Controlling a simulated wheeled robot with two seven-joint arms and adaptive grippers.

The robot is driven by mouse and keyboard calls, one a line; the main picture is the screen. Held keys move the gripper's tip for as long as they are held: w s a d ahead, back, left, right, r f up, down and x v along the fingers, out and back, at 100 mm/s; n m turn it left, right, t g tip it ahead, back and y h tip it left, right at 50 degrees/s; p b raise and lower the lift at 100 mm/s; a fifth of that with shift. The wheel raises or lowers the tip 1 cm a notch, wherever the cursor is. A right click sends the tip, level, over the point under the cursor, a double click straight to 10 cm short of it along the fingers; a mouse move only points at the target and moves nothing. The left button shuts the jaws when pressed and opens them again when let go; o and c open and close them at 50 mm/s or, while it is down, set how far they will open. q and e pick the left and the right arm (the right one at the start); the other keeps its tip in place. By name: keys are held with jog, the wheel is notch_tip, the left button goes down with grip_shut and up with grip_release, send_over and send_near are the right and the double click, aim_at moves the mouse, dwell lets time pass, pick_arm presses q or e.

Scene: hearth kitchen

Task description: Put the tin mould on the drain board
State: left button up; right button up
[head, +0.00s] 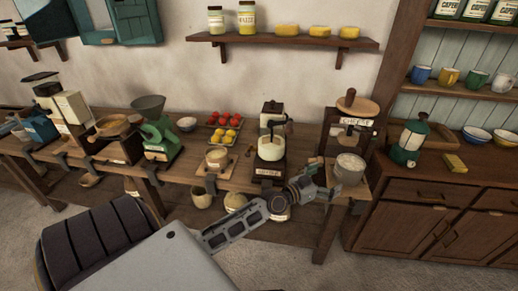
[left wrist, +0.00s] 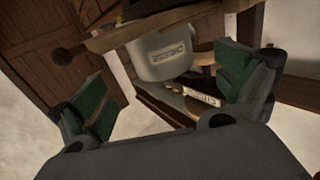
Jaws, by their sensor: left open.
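The tin mould (head: 349,169) is a grey round tin below the cheese press (head: 349,125), near the right end of the long bench. A pale wooden board (head: 328,172) shows around its base; I cannot tell whether this is the drain board. My left gripper (head: 313,180) is just left of the tin at the bench's front edge, apart from it. In the left wrist view the open green-padded fingers (left wrist: 165,103) have nothing between them, and the labelled tin (left wrist: 163,52) appears upside down beyond them. My right gripper is out of view.
A shelf (head: 280,41) hangs above.

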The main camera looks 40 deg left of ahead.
pick_arm(q)
jog(key=s+f+n+g+y, duration=0.1)
jog(key=s+f+g, duration=0.3)
jog(key=f, duration=1)
jog(key=s+a+f+g+y, duration=0.15)
jog(key=s+f, duration=0.45)
jog(key=f, duration=0.8)
jog(key=s+f+n+g+y, duration=0.15)
jog(key=s+f, duration=0.35)
jog(key=f, duration=0.9)
jog(key=s+a+f+g+y, duration=0.15)
jog(key=s+f+g, duration=0.25)
jog(key=s+f, duration=1.1)
jog(key=s+a+f+g, duration=0.1)
jog(key=s+f, duration=0.3)
jog(key=s, duration=0.8)
jog(key=s+a+f+m+g, duration=0.1)
jog(key=s+f+g, duration=0.2)
jog(key=s, duration=0.8)
jog(key=shift+s+f+g+y, duration=0.35)
jog(key=shift+f+g, duration=0.05)
jog(key=shift+f, duration=0.15)
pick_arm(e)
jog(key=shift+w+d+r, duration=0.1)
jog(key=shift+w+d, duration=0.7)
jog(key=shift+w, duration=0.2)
